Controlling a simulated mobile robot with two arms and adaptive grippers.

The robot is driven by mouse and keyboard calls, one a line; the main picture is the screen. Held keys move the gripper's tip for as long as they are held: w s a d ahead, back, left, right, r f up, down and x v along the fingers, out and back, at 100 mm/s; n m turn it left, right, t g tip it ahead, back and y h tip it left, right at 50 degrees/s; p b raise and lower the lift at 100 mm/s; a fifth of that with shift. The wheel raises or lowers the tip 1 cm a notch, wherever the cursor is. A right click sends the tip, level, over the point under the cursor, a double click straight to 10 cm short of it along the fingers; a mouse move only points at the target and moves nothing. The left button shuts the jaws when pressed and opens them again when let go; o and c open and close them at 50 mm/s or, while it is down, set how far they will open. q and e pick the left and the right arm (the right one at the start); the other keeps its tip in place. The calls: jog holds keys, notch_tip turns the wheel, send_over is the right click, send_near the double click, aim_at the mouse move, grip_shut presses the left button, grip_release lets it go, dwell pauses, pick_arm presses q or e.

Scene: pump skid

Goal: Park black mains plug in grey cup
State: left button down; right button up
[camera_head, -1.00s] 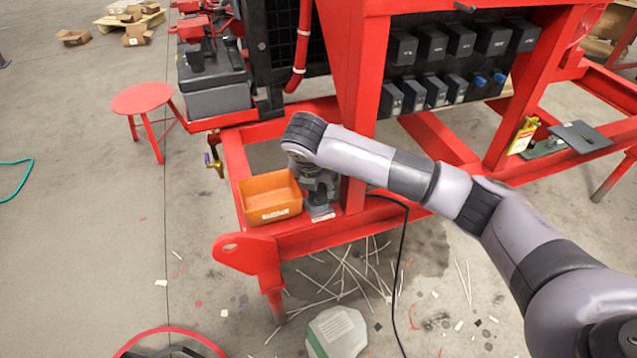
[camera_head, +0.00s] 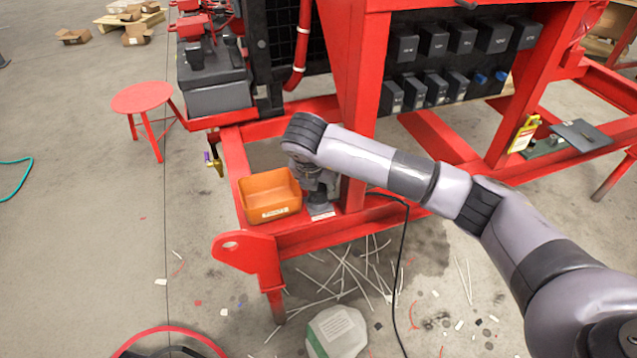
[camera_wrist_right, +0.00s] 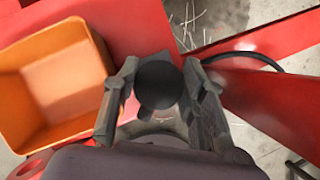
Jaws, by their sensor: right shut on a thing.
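My right gripper (camera_head: 321,192) points down on the red frame, just right of the orange bin. In the right wrist view its two fingers (camera_wrist_right: 160,92) are closed on the sides of a round black thing, which looks like the black mains plug (camera_wrist_right: 158,84) seen end-on. A grey cup (camera_head: 320,211) with a pale label stands on the frame directly under the gripper. The fingers hide most of the plug and the cup's mouth, so I cannot tell how deep the plug sits. A black cable (camera_head: 404,240) runs right from behind the gripper and hangs to the floor. My left gripper is out of view.
The empty orange bin (camera_head: 270,196) stands close to the gripper's left; it also shows in the right wrist view (camera_wrist_right: 60,68). A red upright (camera_head: 362,110) rises close behind at right. Black boxes (camera_head: 432,45) line the panel. A red stool (camera_head: 142,98) stands at left.

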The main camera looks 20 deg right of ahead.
jog(key=o, duration=1.4)
jog(key=shift+c, duration=0.2)
jog(key=shift+r, duration=0.1)
jog(key=v, duration=1.2)
